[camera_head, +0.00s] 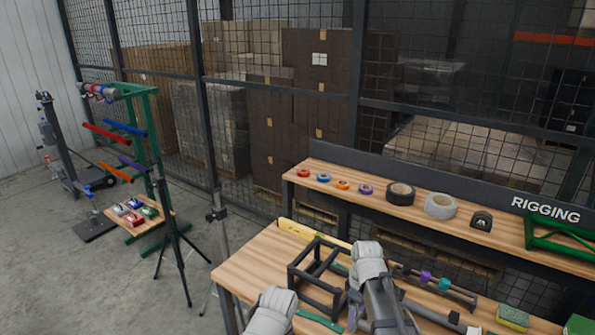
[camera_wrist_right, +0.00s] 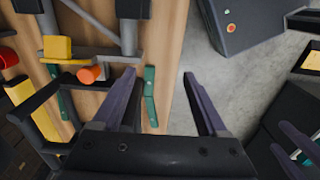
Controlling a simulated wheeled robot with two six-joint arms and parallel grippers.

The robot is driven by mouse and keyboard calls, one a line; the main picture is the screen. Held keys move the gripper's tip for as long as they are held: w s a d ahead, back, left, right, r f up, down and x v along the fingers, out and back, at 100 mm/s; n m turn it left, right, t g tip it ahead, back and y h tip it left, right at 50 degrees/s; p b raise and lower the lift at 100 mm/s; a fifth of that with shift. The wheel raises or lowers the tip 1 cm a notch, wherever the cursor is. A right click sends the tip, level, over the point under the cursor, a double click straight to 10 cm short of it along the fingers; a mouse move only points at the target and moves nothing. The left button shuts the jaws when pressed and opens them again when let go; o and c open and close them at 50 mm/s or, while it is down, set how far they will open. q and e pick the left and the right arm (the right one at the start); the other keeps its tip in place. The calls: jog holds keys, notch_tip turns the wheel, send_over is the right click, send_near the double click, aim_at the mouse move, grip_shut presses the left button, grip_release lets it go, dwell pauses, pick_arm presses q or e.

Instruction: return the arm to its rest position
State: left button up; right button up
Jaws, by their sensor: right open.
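My right gripper (camera_wrist_right: 160,75) is open in its wrist view, with two dark purple-grey fingers spread apart and nothing between them. The left finger lies over the wooden bench, near a green bracket; the right finger lies over the grey floor. In the head view my right arm reaches in at the bottom centre over the bench, its pale joint beside a black frame; its fingertips are hard to make out there. A pale joint of my left arm shows at the bottom edge. Purple-grey fingers, seemingly my left gripper's, show in part at the wrist view's lower right corner.
The wooden bench (camera_head: 245,262) holds a black open frame (camera_head: 318,278), a yellow level (camera_head: 300,231), straps and a yellow-green sponge (camera_head: 512,317). Behind it, a shelf labelled RIGGING (camera_head: 545,209) carries tape rolls (camera_head: 440,206). A tripod and green rack (camera_head: 155,150) stand left. Open floor lies left.

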pick_arm(q)
jog(key=shift+s+a, duration=0.1)
jog(key=shift+s, duration=0.35)
pick_arm(e)
jog(key=s+a+m, duration=0.3)
jog(key=s+a, duration=0.2)
jog(key=s, duration=0.2)
jog(key=s+a+m+h, duration=0.1)
jog(key=s+a+m, duration=0.3)
jog(key=s, duration=0.4)
jog(key=shift+s+a, duration=0.15)
jog(key=shift+a, duration=0.7)
